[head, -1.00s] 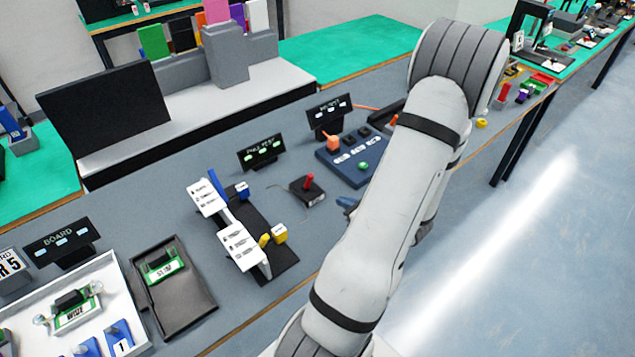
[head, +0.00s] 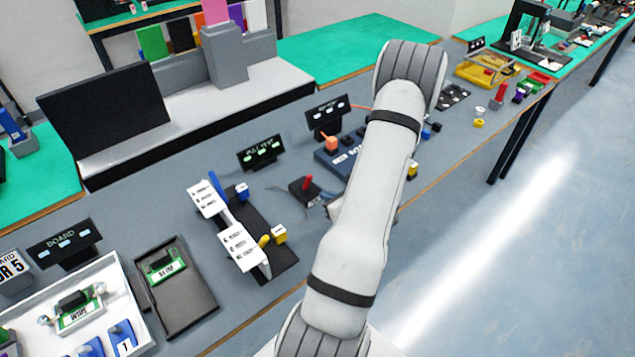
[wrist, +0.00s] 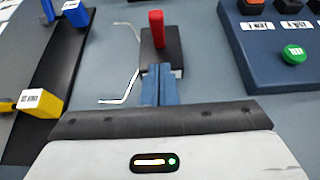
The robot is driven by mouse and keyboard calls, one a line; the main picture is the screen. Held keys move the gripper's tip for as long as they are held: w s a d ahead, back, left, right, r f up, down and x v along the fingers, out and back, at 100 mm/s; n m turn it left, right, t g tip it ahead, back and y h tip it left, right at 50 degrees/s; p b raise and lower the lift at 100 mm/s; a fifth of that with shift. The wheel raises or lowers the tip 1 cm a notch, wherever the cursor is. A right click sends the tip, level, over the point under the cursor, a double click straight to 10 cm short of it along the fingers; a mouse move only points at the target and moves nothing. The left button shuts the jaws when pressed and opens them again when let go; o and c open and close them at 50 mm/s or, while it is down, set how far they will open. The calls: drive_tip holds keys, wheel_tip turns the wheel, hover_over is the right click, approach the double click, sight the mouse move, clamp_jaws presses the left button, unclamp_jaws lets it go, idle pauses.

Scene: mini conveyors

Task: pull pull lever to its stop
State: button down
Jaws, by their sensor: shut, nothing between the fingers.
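The pull lever is a red upright handle (head: 307,182) on a small black base (head: 308,193) beside the pull test display. In the wrist view the red handle (wrist: 156,32) stands just beyond my gripper (wrist: 160,72), on the black base (wrist: 173,52). My gripper's blue fingers are together and empty. Their tips overlap the near end of the base in the wrist view; I cannot tell whether they touch it. The handle is outside the fingers. In the head view my arm hides most of the gripper.
A pull test display (head: 262,152) stands behind the lever. A blue button panel (head: 336,163) with a green button (wrist: 293,53) is to the right. A black fixture (head: 262,228) with blue and yellow clamps is to the left. A thin pale wire (wrist: 128,92) lies by the base.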

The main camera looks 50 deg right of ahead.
sight(309, 182)
drive_tip(key=w+p, duration=0.1)
drive_tip(key=w, duration=0.1)
drive_tip(key=w+r, duration=0.1)
drive_tip(key=shift+w+d+p, duration=0.15)
drive_tip(key=shift+w+p, duration=0.2)
drive_tip(key=shift+w+d, duration=0.1)
drive_tip(key=shift+w, duration=0.3)
drive_tip(key=shift+w, duration=0.1)
